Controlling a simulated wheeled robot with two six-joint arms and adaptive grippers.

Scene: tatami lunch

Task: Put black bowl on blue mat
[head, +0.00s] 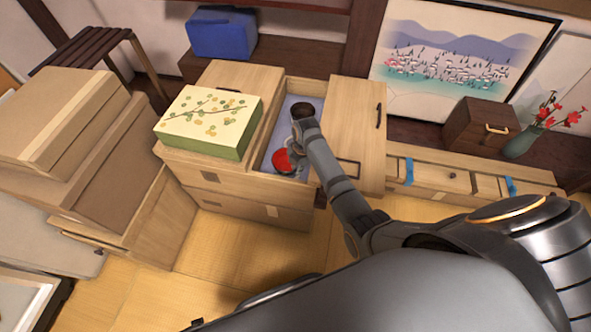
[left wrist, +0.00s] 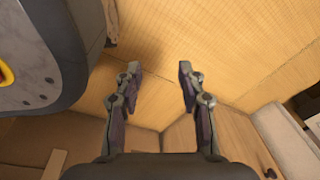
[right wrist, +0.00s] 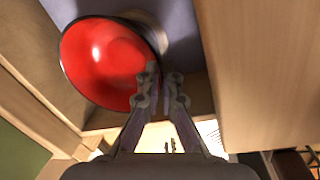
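The black bowl (right wrist: 108,62) has a bright red inside and a dark rim. It sits in an open, box-like compartment and also shows in the head view (head: 283,161). My right gripper (right wrist: 162,78) reaches down into the compartment. Its fingers are close together at the bowl's right rim, one over the red inside and one outside, and look closed on the rim. A pale blue-grey surface (head: 289,106) lines the compartment floor; I cannot make out a separate blue mat. My left gripper (left wrist: 158,75) is open and empty above the tatami.
A box with a floral lid (head: 208,117) stands on the cabinet left of the compartment. A wooden panel (head: 357,115) borders it on the right. Stacked boxes (head: 75,140) stand at left. A vase with red flowers (head: 525,140) stands far right. Tatami (head: 240,245) in front is clear.

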